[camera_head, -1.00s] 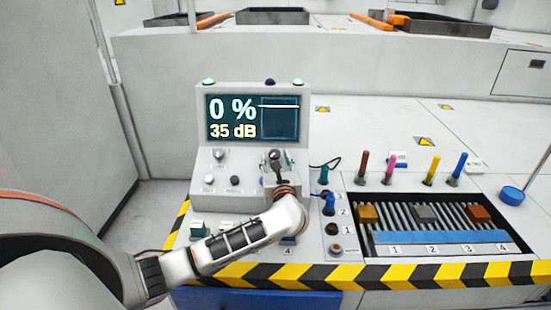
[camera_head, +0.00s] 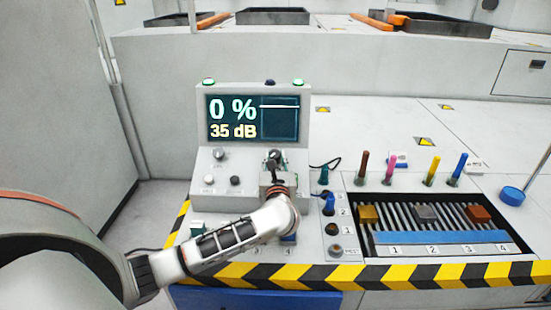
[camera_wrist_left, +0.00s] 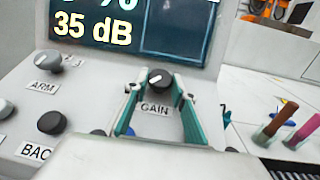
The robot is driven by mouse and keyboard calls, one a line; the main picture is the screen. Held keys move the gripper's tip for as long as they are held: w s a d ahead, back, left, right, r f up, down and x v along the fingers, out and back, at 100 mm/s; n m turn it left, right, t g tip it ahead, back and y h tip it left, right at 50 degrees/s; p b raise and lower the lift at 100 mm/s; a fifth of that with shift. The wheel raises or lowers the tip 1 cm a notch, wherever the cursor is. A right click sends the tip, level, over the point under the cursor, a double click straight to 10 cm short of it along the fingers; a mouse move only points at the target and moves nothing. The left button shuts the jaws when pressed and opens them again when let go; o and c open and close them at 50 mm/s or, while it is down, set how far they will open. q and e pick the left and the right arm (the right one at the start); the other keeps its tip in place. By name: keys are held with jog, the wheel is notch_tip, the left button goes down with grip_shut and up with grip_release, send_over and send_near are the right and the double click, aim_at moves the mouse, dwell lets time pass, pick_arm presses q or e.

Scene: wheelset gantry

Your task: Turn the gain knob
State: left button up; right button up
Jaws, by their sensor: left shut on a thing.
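The gain knob (camera_wrist_left: 159,78) is a round black knob with a white mark, above the GAIN label on the sloped grey console in the left wrist view. My left gripper (camera_wrist_left: 159,84) has its teal fingers on either side of the knob and is shut on it. In the head view my left gripper (camera_head: 273,174) reaches the right part of the console (camera_head: 210,187), and the arm hides part of the panel. The screen (camera_head: 252,118) reads 0 % and 35 dB. My right gripper is not in view.
The ARM knob (camera_wrist_left: 48,63) and another black knob (camera_wrist_left: 52,122) sit left of the gain knob. Right of the console are coloured pegs (camera_head: 391,166) and a slotted tray with blocks (camera_head: 368,214). A striped edge (camera_head: 400,274) runs along the front.

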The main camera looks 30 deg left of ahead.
pick_arm(q)
jog(key=m+h, duration=0.1)
jog(key=m+t+h, duration=0.1)
jog(key=m+h, duration=0.1)
jog(key=shift+s+a+t, duration=0.15)
jog(key=shift+a+t, duration=0.1)
jog(key=shift+t, duration=0.15)
jog(key=m+h, duration=0.1)
jog(key=m+h+p, duration=0.1)
jog(key=shift+a+r+m+t, duration=0.15)
jog(key=shift+m+t, duration=0.15)
jog(key=shift+t, duration=0.1)
jog(key=m+h+p, duration=0.1)
jog(key=m+h, duration=0.2)
jog(key=h, duration=0.1)
jog(key=shift+a, duration=0.15)
jog(key=m+h, duration=0.1)
jog(key=m+h+p, duration=0.1)
jog(key=m+h, duration=0.1)
jog(key=m+g+h, duration=0.1)
jog(key=shift+a+m+h, duration=0.3)
jog(key=shift+m+h, duration=0.1)
jog(key=m+g+h, duration=0.1)
jog(key=m+h, duration=0.2)
jog(key=shift+a+g, duration=0.1)
jog(key=shift+g, duration=0.2)
jog(key=shift+m+g+h+b, duration=0.3)
jog(key=shift+m+g+h, duration=0.35)
jog(key=shift+m, duration=0.25)
jog(key=shift+r, duration=0.1)
